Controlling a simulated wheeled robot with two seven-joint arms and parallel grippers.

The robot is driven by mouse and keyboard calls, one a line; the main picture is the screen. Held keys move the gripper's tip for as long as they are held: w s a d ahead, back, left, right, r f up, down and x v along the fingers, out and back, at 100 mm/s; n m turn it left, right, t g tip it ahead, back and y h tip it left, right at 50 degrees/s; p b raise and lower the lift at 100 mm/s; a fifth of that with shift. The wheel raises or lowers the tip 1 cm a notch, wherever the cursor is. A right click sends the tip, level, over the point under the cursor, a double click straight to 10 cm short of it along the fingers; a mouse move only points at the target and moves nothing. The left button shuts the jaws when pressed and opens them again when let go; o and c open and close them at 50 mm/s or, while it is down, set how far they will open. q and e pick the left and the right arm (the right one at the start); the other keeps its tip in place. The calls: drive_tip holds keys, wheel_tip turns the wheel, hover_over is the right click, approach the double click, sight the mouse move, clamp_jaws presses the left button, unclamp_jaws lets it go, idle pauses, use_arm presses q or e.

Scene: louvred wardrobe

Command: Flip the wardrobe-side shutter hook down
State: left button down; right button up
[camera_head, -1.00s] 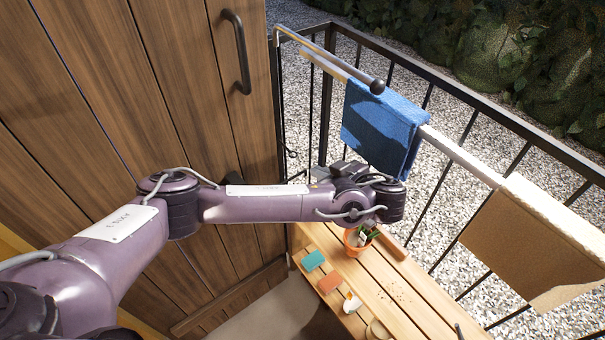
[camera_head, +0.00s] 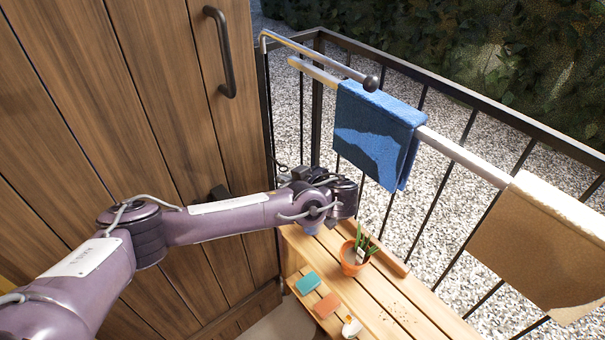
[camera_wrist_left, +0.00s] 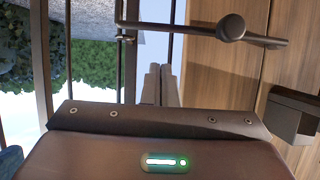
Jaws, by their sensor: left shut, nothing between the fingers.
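A dark bar with a round knob (camera_wrist_left: 230,27) lies across the top of the left wrist view, which is upside down. It looks like the shutter hook, but I cannot be sure. In the head view a small dark hook-like part (camera_head: 281,167) shows at the wardrobe's (camera_head: 165,110) right edge, low on a thin upright rod. My left gripper (camera_head: 298,174) is beside it, partly hidden by my wrist. Its fingers (camera_wrist_left: 162,72) are shut and empty, pointing towards the bar; contact cannot be judged. My right gripper is not in view.
A black railing (camera_head: 470,107) runs rightward from the corner, with a blue towel (camera_head: 375,140) on a pale rail. A ball-ended rod (camera_head: 320,62) juts out above. A wooden bench (camera_head: 400,300) below holds a potted plant (camera_head: 353,258). A dark block (camera_wrist_left: 290,115) sits on the wardrobe.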

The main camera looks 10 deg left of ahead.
use_arm(q)
drive_tip(key=shift+s+d+f, duration=0.1)
drive_tip(key=shift+d+f, duration=0.1)
drive_tip(key=shift+f, duration=0.5)
drive_tip(key=shift+s+d+f, duration=0.1)
drive_tip(key=shift+d+f, duration=0.05)
drive_tip(key=shift+f, duration=0.5)
